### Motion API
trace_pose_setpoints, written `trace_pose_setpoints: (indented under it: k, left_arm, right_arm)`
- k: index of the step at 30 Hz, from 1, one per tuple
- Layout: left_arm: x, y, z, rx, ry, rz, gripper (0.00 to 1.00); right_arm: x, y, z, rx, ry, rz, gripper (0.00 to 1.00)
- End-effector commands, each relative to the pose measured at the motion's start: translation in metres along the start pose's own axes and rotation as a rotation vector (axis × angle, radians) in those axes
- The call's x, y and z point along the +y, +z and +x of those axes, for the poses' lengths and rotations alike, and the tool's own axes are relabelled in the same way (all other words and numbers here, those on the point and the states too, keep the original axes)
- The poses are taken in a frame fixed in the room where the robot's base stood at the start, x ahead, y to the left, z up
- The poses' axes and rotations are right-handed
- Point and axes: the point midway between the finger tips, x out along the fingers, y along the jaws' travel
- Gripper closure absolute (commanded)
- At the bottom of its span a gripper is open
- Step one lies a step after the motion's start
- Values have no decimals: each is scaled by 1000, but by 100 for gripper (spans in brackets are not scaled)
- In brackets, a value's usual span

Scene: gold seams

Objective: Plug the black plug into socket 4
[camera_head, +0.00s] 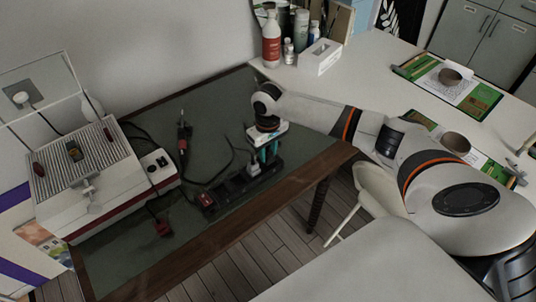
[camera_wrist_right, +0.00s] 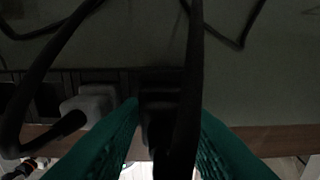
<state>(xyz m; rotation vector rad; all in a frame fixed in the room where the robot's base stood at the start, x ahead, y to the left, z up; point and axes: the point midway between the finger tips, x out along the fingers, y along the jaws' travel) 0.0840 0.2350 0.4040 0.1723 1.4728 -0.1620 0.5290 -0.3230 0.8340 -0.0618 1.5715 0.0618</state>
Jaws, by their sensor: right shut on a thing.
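The black power strip (camera_head: 232,190) lies near the front edge of the green-topped table, with a red switch (camera_head: 206,199) at its left end. A white plug (camera_head: 254,168) sits in the strip, just left of my right gripper (camera_head: 268,156). The right gripper points down at the strip's right part, its teal fingers shut on the black plug. In the right wrist view, the plug (camera_wrist_right: 160,110) and its dark cable (camera_wrist_right: 188,70) are between the fingers. The white plug (camera_wrist_right: 92,103) is to the left. I cannot tell whether the black plug is seated, or read socket numbers.
A white and red machine (camera_head: 95,165) stands at the table's left. Loose black cables and a soldering-iron-like tool (camera_head: 183,140) lie behind the strip. Bottles (camera_head: 271,40) and a white tissue box (camera_head: 320,57) stand on the white counter.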

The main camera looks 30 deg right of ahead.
Motion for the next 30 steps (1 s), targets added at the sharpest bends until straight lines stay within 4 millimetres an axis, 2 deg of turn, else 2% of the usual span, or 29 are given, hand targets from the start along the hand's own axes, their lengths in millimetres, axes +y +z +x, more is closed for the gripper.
trace_pose_setpoints:
  k: [6, 12, 17, 30]
  left_arm:
    - [0, 0, 2, 0, 0, -1, 48]
    - [0, 0, 3, 0, 0, -1, 48]
    - [0, 0, 3, 0, 0, -1, 48]
    - [0, 0, 0, 0, 0, -1, 48]
  right_arm:
    - [-1, 2, -46, -7, 0, 1, 93]
    - [0, 1, -77, -4, 1, 0, 93]
    - [0, 0, -86, -1, 0, 2, 93]
    - [0, 0, -86, 0, 0, -29, 93]
